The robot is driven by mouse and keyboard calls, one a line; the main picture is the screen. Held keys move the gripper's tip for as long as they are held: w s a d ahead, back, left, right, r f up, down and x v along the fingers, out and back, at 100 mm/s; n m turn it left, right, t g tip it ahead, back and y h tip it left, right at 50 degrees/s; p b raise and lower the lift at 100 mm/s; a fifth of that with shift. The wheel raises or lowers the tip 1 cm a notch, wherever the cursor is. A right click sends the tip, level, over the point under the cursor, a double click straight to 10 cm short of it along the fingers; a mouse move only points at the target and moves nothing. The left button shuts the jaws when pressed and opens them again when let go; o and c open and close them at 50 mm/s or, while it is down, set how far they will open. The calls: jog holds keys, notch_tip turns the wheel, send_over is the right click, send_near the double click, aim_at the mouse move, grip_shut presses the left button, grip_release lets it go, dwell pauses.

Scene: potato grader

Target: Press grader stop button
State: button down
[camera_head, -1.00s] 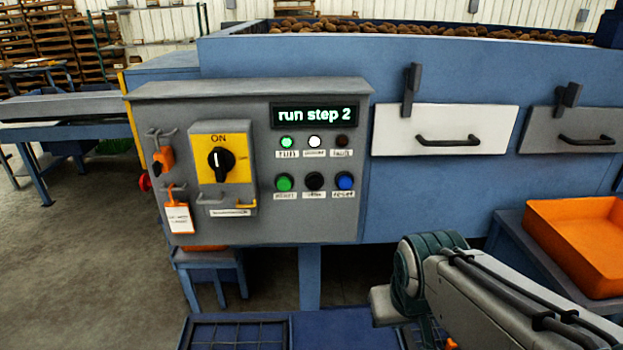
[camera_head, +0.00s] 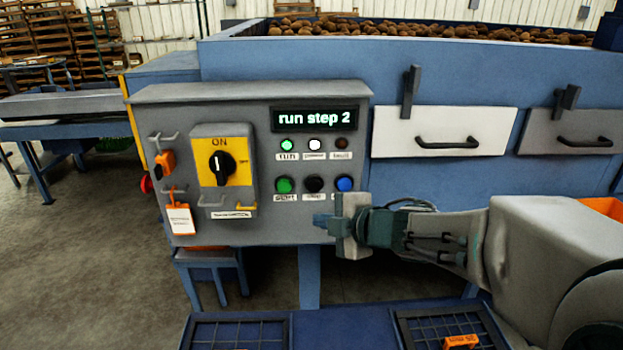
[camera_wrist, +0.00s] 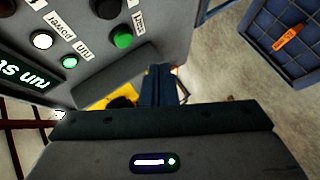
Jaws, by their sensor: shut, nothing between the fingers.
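The grey control panel (camera_head: 262,105) stands in front of me, its display (camera_head: 314,118) reading "run step 2". The black stop button (camera_head: 314,184) sits in the lower row between the green start button (camera_head: 284,185) and the blue reset button (camera_head: 345,184). My gripper (camera_head: 320,220) is shut and empty, its tips just below the stop button and its label. I cannot tell how far they are from the panel face. In the wrist view, the fingers (camera_wrist: 158,75) show near the green start button (camera_wrist: 122,37), with the black button (camera_wrist: 107,8) at the top edge.
A yellow-plated rotary switch (camera_head: 222,165) is at ON, left of the buttons. An orange-and-white tag (camera_head: 179,218) hangs at the panel's left. White (camera_head: 440,130) and grey drawers are on the right. The green run lamp (camera_head: 287,145) is lit. Blue trays lie below.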

jog(key=shift+w, duration=0.15)
send_near(309, 191)
jog(key=w+a+f, duration=0.1)
jog(key=a+f, duration=0.2)
jog(key=a, duration=0.1)
jog(key=shift+w+d+r, duration=0.1)
jog(key=shift+w, duration=0.35)
jog(key=shift+w+d+r, duration=0.1)
jog(key=shift+w+d, duration=0.05)
jog(key=shift+w, duration=0.3)
jog(key=shift+w, duration=0.1)
dwell(1.4)
jog(key=shift+w, duration=0.3)
jog(key=shift+w+p, duration=0.45)
jog(key=shift+w, duration=0.05)
dwell(0.7)
jog(key=shift+s, duration=0.9)
